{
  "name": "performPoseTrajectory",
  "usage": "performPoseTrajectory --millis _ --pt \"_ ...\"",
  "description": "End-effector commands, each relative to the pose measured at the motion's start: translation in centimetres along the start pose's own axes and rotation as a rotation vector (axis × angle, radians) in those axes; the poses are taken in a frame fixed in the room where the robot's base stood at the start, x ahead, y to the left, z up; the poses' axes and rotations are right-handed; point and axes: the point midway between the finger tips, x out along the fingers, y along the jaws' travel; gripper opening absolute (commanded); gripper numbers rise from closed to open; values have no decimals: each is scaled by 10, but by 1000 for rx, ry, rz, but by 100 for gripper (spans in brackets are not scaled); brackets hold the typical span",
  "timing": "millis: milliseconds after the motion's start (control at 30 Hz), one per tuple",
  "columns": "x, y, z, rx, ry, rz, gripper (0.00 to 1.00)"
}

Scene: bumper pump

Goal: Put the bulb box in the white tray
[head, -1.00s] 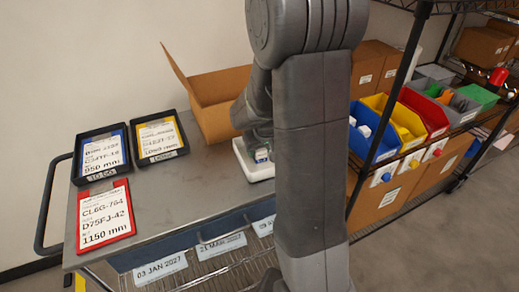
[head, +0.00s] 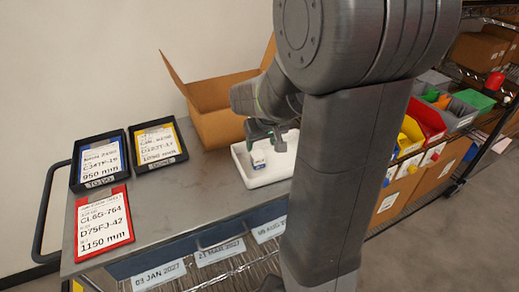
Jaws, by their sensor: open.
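The white tray (head: 262,178) lies on the grey cart top, right of its middle, partly hidden behind my arm. A small white and blue box (head: 258,160), which looks like the bulb box, stands inside the tray near its left side. My gripper (head: 263,141) is open just above the box, pointing down, and appears apart from it. The fingertips are small and partly hidden in this view.
An open cardboard box (head: 222,112) stands behind the tray. Two black trays with a blue card (head: 101,163) and a yellow card (head: 157,145) and a red-framed card (head: 104,222) lie to the left. A shelf with coloured bins (head: 428,118) stands to the right.

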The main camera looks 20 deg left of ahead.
Motion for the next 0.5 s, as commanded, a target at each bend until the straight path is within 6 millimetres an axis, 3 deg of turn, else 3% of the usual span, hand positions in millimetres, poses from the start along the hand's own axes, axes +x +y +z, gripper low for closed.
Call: performPoseTrajectory --millis 200,500 --pt "-28 0 -1 0 3 0 56" --pt "-36 0 0 0 0 0 56"
